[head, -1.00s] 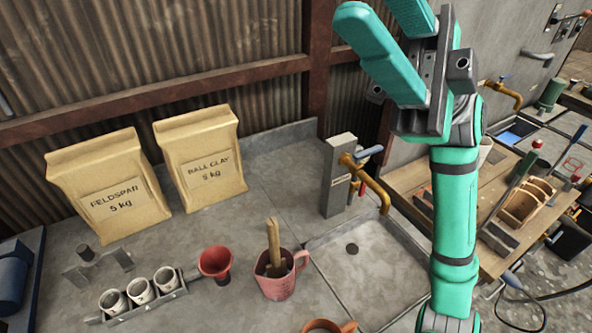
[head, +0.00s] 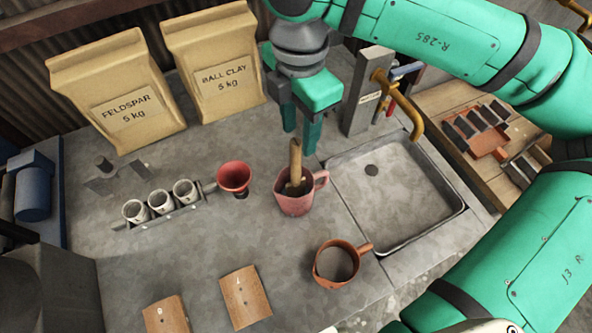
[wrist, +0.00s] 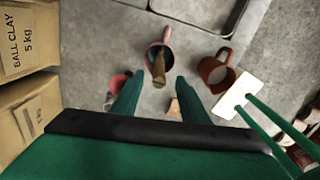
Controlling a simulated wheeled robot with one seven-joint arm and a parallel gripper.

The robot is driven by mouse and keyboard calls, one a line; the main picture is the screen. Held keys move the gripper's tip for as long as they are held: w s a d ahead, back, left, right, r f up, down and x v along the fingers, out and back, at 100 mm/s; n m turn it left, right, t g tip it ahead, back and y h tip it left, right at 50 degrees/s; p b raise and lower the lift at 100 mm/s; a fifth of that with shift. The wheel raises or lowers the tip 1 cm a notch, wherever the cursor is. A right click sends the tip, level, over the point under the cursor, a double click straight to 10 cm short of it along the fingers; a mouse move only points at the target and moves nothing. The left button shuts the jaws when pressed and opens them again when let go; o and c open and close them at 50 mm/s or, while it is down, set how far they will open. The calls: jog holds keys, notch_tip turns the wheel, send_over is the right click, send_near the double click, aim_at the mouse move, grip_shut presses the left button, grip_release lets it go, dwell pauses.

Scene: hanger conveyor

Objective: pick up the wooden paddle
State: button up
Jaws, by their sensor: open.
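The wooden paddle (head: 295,160) stands upright, slightly tilted, in a pink jug (head: 297,204) on the grey counter, its upper end sticking out above the rim. Its lower part is hidden inside the jug. My gripper (head: 301,130) is open and empty, pointing down just above the paddle's top. In the wrist view the paddle (wrist: 158,68) shows ahead of and between the two fingers (wrist: 158,97), apart from both.
A red funnel (head: 234,177) and a rack of small cups (head: 160,203) stand left of the jug. An orange-brown mug (head: 338,264) is in front. The sink (head: 400,190) and brass tap (head: 407,100) lie right. Clay bags (head: 213,62) stand behind.

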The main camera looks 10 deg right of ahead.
aim_at(295, 162)
notch_tip(295, 162, down, 4)
jog(key=shift+s+r, duration=0.1)
jog(key=shift+a+f, duration=0.3)
jog(key=shift+f, duration=2.9)
grip_shut()
jog(key=shift+d, duration=0.1)
